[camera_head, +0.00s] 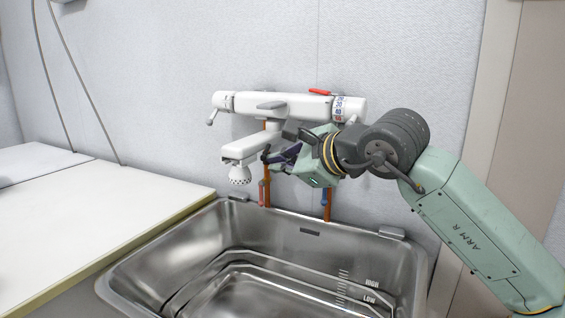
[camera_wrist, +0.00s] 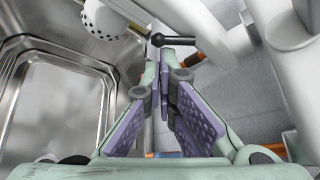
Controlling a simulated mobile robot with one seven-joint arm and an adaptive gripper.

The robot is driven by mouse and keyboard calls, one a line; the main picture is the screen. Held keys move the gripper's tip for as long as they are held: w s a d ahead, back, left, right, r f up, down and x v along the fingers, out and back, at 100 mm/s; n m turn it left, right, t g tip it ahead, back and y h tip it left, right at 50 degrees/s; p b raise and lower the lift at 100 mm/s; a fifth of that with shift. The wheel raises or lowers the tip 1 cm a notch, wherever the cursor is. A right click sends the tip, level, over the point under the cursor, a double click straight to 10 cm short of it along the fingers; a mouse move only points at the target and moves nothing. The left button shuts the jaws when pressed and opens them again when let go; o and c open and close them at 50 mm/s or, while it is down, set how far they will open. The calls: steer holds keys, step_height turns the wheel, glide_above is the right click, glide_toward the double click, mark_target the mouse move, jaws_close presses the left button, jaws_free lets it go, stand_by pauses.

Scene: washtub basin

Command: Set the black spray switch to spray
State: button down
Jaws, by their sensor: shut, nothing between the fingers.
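The black spray switch (camera_wrist: 175,40) is a short black lever with a ball end, by the spray head of the white faucet (camera_head: 290,104). In the wrist view it lies crosswise just beyond my fingertips. In the head view only a small dark bit of it (camera_head: 266,150) shows at the fingertips. My gripper (camera_head: 275,160), with purple pads, is shut with nothing between its fingers; it also shows in the wrist view (camera_wrist: 178,75). It reaches in from the right, under the faucet body. I cannot tell whether the fingertips touch the lever.
The white perforated spray head (camera_head: 240,175) hangs over the steel basin (camera_head: 215,235), left of my gripper. Copper pipes (camera_head: 326,200) run down the wall behind. A white counter (camera_head: 90,215) is at the left.

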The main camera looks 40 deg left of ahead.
steer(key=shift+s+m+g, duration=0.1)
steer(key=shift+m+g, duration=0.2)
steer(key=shift+r, duration=0.1)
stand_by(0.4)
steer(key=w+d+r+b, duration=0.1)
steer(key=d+r+b, duration=0.1)
steer(key=d, duration=0.7)
steer(key=shift+d+b, duration=0.2)
steer(key=shift+b, duration=0.1)
stand_by(0.3)
steer(key=shift+f, duration=0.1)
